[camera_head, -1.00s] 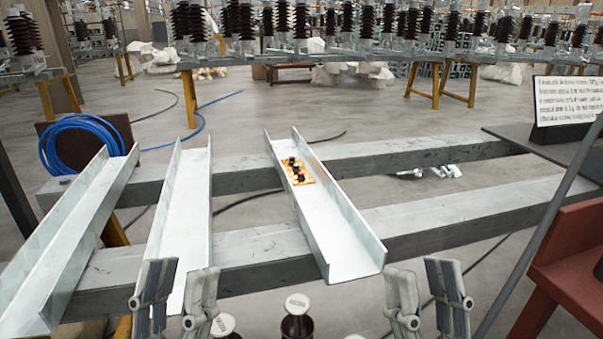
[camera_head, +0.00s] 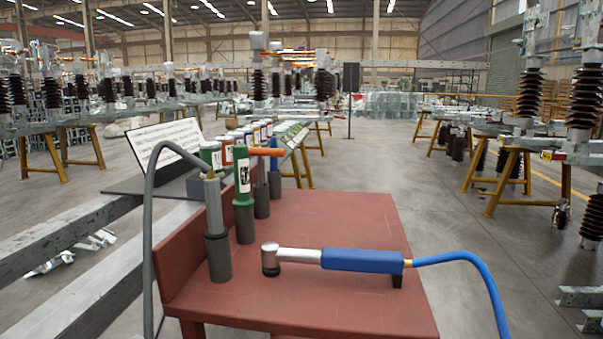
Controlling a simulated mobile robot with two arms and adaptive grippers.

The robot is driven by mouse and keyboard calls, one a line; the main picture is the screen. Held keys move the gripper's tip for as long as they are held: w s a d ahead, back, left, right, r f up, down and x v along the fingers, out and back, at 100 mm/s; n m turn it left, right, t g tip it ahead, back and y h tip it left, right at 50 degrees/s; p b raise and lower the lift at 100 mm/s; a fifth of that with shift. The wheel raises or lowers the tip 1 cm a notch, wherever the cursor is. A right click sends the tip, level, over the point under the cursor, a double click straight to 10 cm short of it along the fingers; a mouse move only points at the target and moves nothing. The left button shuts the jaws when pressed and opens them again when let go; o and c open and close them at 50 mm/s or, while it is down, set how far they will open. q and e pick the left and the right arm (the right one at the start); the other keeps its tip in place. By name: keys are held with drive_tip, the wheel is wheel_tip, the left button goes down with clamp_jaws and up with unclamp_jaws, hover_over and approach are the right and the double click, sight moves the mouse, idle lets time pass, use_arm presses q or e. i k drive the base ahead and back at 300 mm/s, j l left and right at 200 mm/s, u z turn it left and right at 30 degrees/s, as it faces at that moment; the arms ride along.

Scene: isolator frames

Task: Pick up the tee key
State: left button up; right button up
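No tool in view can be named the tee key with certainty. A tool with an orange crossbar handle (camera_head: 266,152) on top stands upright at the left side of the red table (camera_head: 330,215); it fits a T shape best. Neither of my grippers is in view now.
A grey tool (camera_head: 214,215) with a thick grey cable stands front left of the green one. A blue-handled wrench (camera_head: 360,261) with a blue hose lies across the table. Cans (camera_head: 210,153) and a sign (camera_head: 165,142) stand behind. The table's middle and back are clear.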

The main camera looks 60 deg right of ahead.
sight(258, 152)
drive_tip(key=z, duration=1.5)
drive_tip(key=l+u, duration=0.15)
drive_tip(key=l, duration=0.3)
drive_tip(key=k, duration=0.05)
